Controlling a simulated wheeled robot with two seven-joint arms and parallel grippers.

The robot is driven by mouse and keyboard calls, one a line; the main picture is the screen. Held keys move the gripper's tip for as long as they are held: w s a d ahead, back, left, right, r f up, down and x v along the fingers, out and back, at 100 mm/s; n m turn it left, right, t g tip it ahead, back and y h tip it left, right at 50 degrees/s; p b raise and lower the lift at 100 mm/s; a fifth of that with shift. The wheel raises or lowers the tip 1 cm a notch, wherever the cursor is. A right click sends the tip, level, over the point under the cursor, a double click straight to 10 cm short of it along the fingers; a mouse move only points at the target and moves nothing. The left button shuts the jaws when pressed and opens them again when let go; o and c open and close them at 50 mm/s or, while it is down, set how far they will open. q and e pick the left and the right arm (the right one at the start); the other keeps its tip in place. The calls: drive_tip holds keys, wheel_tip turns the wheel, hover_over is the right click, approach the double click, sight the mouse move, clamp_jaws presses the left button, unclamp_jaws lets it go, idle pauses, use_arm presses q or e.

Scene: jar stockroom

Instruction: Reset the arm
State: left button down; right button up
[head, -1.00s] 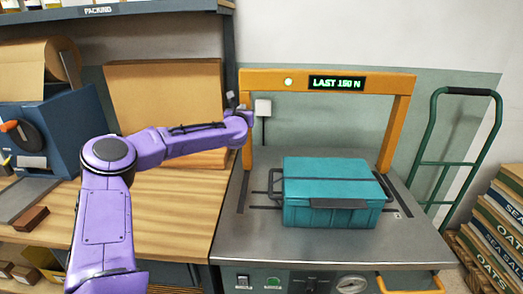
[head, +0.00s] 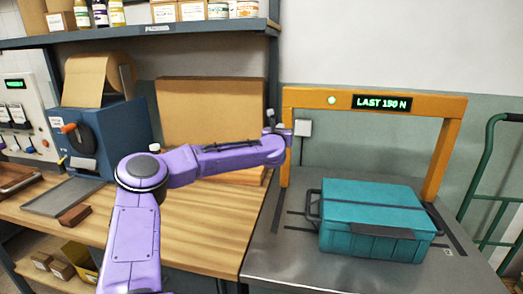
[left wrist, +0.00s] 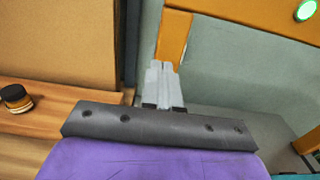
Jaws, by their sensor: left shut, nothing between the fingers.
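My left arm, purple, reaches in from the lower left over the wooden bench in the head view. Its left gripper (head: 270,118) is near the left post of the orange frame, seen small and from behind. In the left wrist view the left gripper (left wrist: 164,68) has its two grey fingers together, with nothing between them. The orange post stands just beyond the fingertips in that view. My right gripper is in neither view.
A teal lidded crate (head: 370,205) sits on the steel table under the orange frame (head: 450,130). A blue machine (head: 115,130) and cardboard sheets (head: 212,120) stand on the wooden bench (head: 200,225). A shelf (head: 150,32) of jars hangs above. A green hand truck (head: 487,165) stands at right.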

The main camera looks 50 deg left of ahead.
use_arm(q)
drive_tip(key=b+v, duration=0.2)
drive_tip(key=v, duration=0.7)
drive_tip(key=shift+d, duration=0.45)
